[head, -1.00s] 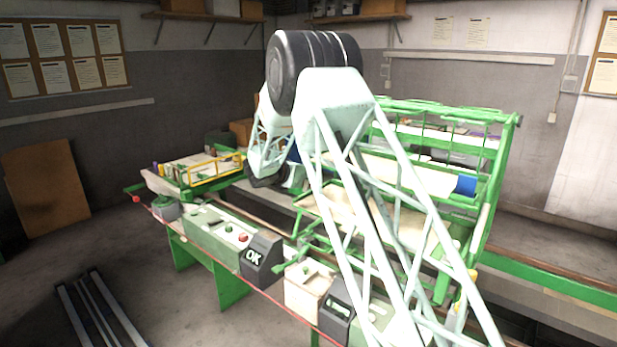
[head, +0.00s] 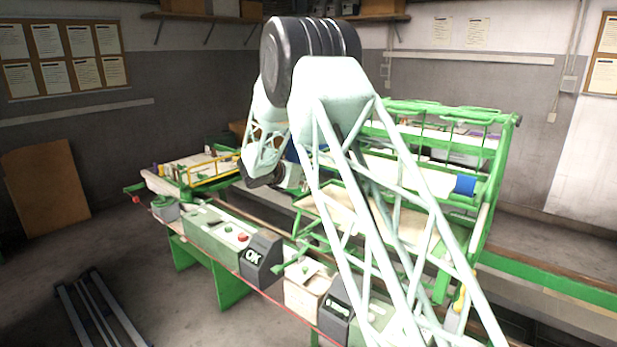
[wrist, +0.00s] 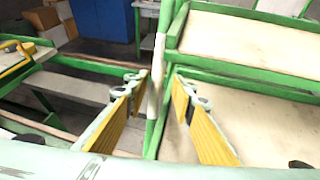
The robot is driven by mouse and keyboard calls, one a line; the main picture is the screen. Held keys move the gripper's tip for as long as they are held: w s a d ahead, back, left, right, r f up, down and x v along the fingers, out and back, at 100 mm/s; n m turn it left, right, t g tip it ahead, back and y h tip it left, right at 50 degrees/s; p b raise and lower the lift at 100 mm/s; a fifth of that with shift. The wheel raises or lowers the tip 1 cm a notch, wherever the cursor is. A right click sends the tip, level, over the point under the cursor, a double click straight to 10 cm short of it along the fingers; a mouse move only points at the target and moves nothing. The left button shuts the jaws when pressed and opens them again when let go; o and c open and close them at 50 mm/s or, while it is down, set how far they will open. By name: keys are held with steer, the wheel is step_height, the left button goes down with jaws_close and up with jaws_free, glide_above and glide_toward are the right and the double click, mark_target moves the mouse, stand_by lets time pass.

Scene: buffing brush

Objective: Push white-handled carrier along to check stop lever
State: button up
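In the wrist view, a green upright bar with a white sleeve (wrist: 157,62), which looks like the carrier's white handle, stands in the middle. My gripper (wrist: 160,84) is open, its yellow-padded fingers on either side of this bar. Gaps show between the bar and both pads. The carrier's green frame holds pale boards (wrist: 245,45); the frame also shows in the head view (head: 300,204), right of my wrist. My fingers and the white sleeve are hidden or too small in the head view. I cannot pick out the stop lever for certain.
A yellow rail (head: 213,170) stands on the machine's left end. Control boxes, one marked OK (head: 261,258), line the front edge. A tall green rack with a pale roller (head: 420,178) stands at the right. Cardboard boxes (wrist: 48,22) show beyond the machine.

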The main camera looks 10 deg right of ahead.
steer(key=v, duration=0.9)
steer(key=shift+s, duration=0.15)
steer(key=shift+r, duration=0.1)
steer(key=s+d+r+m+g, duration=0.2)
steer(key=s+d+r+m, duration=0.2)
steer(key=s+d, duration=0.3)
steer(key=s+d+r+m+g, duration=0.1)
steer(key=s+d+r+m, duration=0.3)
steer(key=s, duration=0.5)
steer(key=s+d+r+m+g+y, duration=0.1)
steer(key=s+d+r+m+g, duration=0.15)
steer(key=s, duration=0.75)
steer(key=s+d+r+m+g, duration=0.1)
steer(key=s+d+r+m, duration=0.25)
steer(key=s, duration=0.65)
steer(key=s+f+m+y, duration=0.1)
steer(key=s+m+y, duration=0.4)
steer(key=s, duration=1.7)
steer(key=s+a+f+m+y, duration=0.1)
steer(key=s+a+m, duration=0.3)
steer(key=s, duration=0.5)
steer(key=s+a+f+m+y, duration=0.1)
steer(key=s+a+m, duration=0.3)
steer(key=s, duration=0.5)
steer(key=shift+s+a+f+m, duration=0.3)
steer(key=shift+f+m, duration=0.1)
steer(key=shift+f, duration=0.5)
